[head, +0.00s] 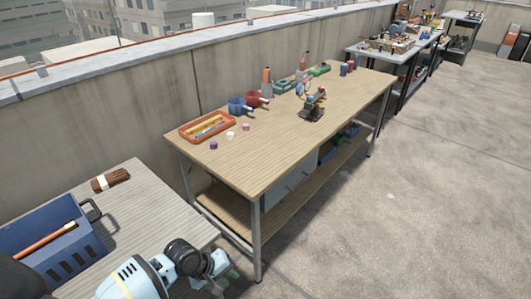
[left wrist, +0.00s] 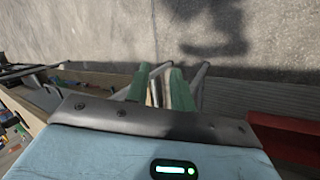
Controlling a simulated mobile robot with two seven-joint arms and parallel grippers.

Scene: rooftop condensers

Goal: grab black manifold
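A black manifold-like item (head: 313,105) with red and blue parts on top stands upright on the wooden workbench (head: 270,165), right of the middle of its top. I cannot make out its details at this size. My left gripper (head: 226,279) is at the bottom of the head view, low and well in front of the bench, far from the black item. In the left wrist view the green fingers of my left gripper (left wrist: 158,88) are apart with nothing seen held between them. My right gripper is not in view.
An orange tray (head: 207,127), blue and red cups (head: 240,105), small caps and bottles stand on the bench. A nearer table at lower left holds a blue toolbox (head: 50,245) and a brown roll (head: 110,180). A parapet wall runs behind; open floor (head: 430,190) lies right.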

